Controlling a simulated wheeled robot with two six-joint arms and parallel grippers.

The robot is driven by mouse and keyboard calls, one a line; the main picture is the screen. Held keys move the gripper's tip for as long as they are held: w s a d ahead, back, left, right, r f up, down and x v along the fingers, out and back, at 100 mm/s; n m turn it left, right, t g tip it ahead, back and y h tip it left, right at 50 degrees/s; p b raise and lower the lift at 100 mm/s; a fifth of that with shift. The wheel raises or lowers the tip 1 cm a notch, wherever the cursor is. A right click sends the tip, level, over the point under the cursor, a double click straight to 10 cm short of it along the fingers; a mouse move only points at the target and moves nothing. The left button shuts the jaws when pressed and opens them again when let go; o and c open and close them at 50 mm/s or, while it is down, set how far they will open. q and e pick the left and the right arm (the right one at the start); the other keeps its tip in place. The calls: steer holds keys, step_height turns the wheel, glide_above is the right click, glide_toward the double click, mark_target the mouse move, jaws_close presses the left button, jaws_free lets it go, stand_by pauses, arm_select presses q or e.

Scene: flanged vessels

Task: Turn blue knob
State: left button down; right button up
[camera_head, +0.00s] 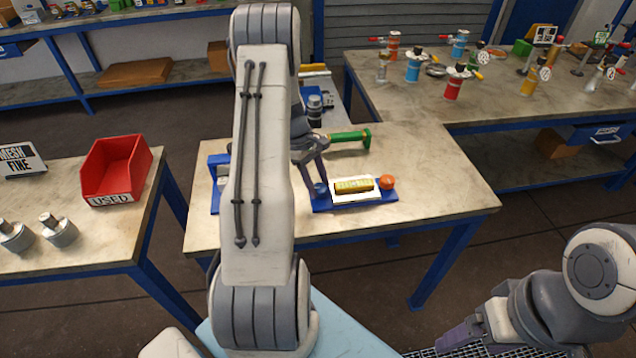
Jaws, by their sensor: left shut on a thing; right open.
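The blue knob (320,188) sits at the left end of a small blue base plate (385,191) on the middle table. My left gripper (318,182) reaches down from above with its fingertips at the knob and is shut on it. The fingers hide part of the knob. A yellow cylinder (354,185) lies on a white pad in the middle of the plate, and an orange ball-shaped knob (387,182) is at its right end. My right gripper (455,340) is low at the bottom right, away from the table, open, with nothing visible in it.
A green flanged piece (349,137) lies behind the plate. My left arm hides much of the table's left side. A red bin (117,168) marked USED and metal parts (58,230) are on the left table. Several colored vessels (455,82) stand on the back-right table.

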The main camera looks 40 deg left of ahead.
arm_select(q)
steer(key=c, duration=0.6)
jaws_free()
steer(key=shift+o, duration=0.2)
steer(key=b+v, duration=0.1)
steer(key=v, duration=0.9)
steer(key=shift+a+r, duration=0.2)
